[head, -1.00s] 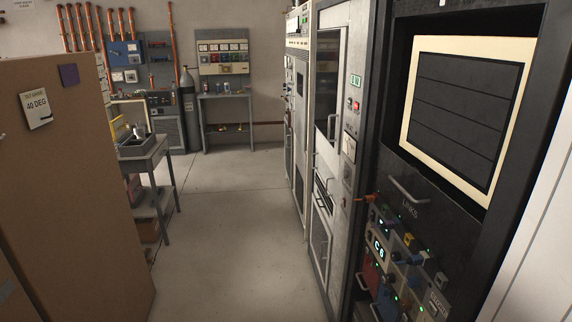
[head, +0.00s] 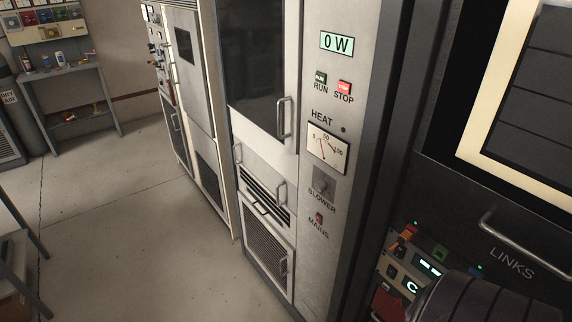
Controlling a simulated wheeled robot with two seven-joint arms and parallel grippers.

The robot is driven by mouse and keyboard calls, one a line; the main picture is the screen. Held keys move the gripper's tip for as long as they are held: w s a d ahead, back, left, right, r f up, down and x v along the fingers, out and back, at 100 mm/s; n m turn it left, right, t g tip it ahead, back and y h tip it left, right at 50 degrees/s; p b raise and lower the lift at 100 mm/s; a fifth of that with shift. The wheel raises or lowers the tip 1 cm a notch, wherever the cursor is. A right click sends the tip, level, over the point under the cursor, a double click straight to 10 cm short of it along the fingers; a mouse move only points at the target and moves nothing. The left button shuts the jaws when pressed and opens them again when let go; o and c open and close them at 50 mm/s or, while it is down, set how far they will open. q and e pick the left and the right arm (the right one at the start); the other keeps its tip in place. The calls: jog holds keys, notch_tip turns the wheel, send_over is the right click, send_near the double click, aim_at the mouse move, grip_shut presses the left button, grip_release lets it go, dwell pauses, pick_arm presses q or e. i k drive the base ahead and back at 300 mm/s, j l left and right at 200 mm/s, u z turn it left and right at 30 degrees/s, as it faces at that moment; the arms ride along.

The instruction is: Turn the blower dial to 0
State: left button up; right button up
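The blower dial (head: 323,184) is a small grey knob on the light grey rack panel, right of centre in the head view. The word BLOWER is printed below it. The knob's setting is too small to read. Above it is the HEAT meter (head: 328,146), its needle over a white scale. Below it is the small red MAINS switch (head: 319,218). A dark rounded part at the bottom right edge looks like part of my arm. Neither gripper shows.
A green 0 W display (head: 337,43) and the RUN (head: 321,78) and STOP (head: 344,88) buttons sit higher on the panel. The black LINKS rack (head: 510,215) stands close on the right. Open floor (head: 120,225) lies to the left. A grey bench (head: 60,78) stands at the back left.

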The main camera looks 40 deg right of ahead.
aim_at(320, 185)
jog(key=i+z, duration=0.4)
jog(key=i+j+z, duration=0.2)
jog(key=z, duration=0.15)
jog(key=i+j+z, duration=0.25)
jog(key=z, duration=0.15)
jog(key=i+j+z, duration=0.4)
jog(key=k+l, duration=0.05)
